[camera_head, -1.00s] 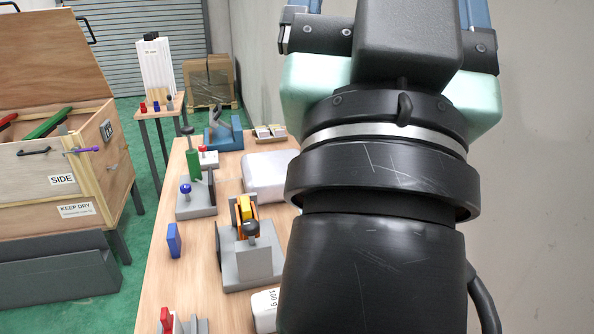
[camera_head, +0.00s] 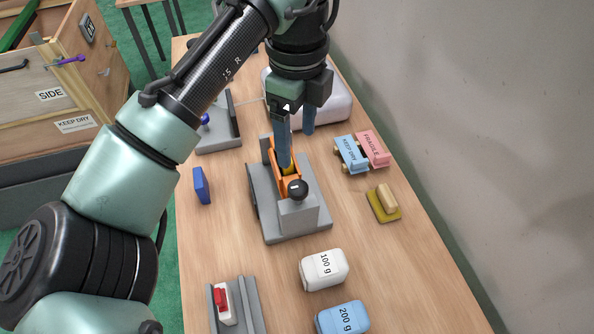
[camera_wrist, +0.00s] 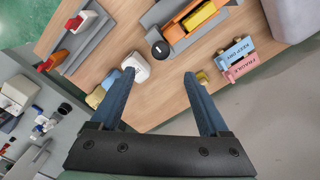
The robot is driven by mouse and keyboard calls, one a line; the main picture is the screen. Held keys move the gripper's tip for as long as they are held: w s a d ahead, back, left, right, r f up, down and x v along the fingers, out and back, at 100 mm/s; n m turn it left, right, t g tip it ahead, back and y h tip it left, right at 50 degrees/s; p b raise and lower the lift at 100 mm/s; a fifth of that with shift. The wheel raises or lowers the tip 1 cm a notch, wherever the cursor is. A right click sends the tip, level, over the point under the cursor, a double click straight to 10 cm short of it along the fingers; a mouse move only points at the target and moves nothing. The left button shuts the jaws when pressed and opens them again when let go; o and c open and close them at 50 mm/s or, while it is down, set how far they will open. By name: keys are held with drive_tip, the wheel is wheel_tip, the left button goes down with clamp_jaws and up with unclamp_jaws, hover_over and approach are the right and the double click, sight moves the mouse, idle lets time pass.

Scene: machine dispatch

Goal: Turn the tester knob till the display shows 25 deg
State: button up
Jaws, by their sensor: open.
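A grey fixture (camera_head: 262,208) stands mid-bench with an orange and yellow part (camera_head: 288,171) set in it. A black round knob (camera_head: 297,189) with a small white mark sits on its front block; it also shows in the wrist view (camera_wrist: 160,48). I cannot tell for certain that this is the tester knob. I see no readable angle display. My gripper (camera_head: 296,151) points down over the bench, with one finger overlapping the orange part in the head view. In the wrist view its fingers (camera_wrist: 159,74) are wide apart and empty, with the knob beyond the gap between their tips.
White 100 g (camera_head: 324,270) and blue 200 g (camera_head: 342,318) blocks lie in front. Blue and pink labelled blocks (camera_head: 372,149) and a yellow base with a wooden block (camera_head: 383,204) are right. A white case (camera_head: 335,107) stands behind. A blue block (camera_head: 201,186) lies left.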

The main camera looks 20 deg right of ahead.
sight(298, 186)
wheel_tip(298, 186, down, 12)
drive_tip(key=shift+f+p, duration=0.2)
drive_tip(key=shift+p, duration=1.05)
drive_tip(key=shift+c, duration=0.3)
drive_tip(key=shift+d, duration=0.1)
clamp_jaws()
